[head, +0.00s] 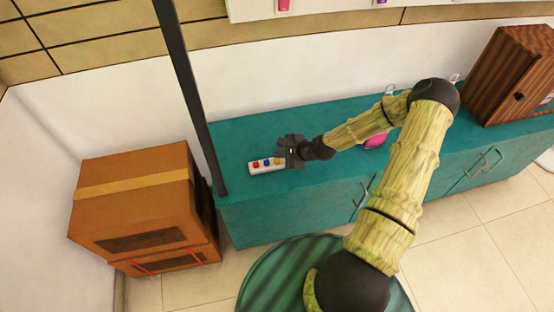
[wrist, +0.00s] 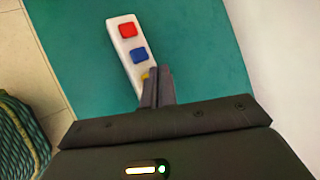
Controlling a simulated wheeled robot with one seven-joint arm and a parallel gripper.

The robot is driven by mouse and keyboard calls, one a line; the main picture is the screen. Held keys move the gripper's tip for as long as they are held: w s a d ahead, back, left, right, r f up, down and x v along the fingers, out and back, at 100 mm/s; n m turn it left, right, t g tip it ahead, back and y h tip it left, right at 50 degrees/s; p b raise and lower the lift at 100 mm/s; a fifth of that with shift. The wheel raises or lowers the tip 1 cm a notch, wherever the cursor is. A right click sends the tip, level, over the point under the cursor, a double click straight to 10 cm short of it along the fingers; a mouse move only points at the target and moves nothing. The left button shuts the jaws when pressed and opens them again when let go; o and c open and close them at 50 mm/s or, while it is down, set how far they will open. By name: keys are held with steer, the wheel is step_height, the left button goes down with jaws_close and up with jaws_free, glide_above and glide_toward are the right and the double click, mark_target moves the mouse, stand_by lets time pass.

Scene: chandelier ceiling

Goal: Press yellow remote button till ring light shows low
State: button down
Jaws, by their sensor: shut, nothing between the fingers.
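A white remote (head: 266,168) lies on the teal counter (head: 232,178) near its left end. It carries a red button (wrist: 127,30), a blue button (wrist: 139,55) and a yellow button (wrist: 145,77). My gripper (wrist: 158,85) is shut and empty, with its fingertips right at the yellow button, partly covering it in the wrist view. I cannot tell whether the fingertips touch or press the button. In the head view my gripper (head: 284,154) is over the right end of the remote. I cannot make out a ring light in either view.
Stacked cardboard boxes (head: 135,205) stand left of the counter. A dark vertical post (head: 190,95) rises by the counter's left end. A pink object (head: 375,142) is partly behind my arm. A wooden cabinet (head: 505,75) stands at the right. The counter between is mostly clear.

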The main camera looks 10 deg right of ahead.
mark_target(280, 161)
steer(key=shift+f, duration=0.4)
steer(key=shift+f+b, duration=0.3)
steer(key=shift+f, duration=0.15)
stand_by(0.9)
steer(key=shift+r+p, duration=0.85)
steer(key=shift+r, duration=0.05)
steer(key=shift+r+p, duration=2.15)
steer(key=shift+r, duration=0.4)
stand_by(0.7)
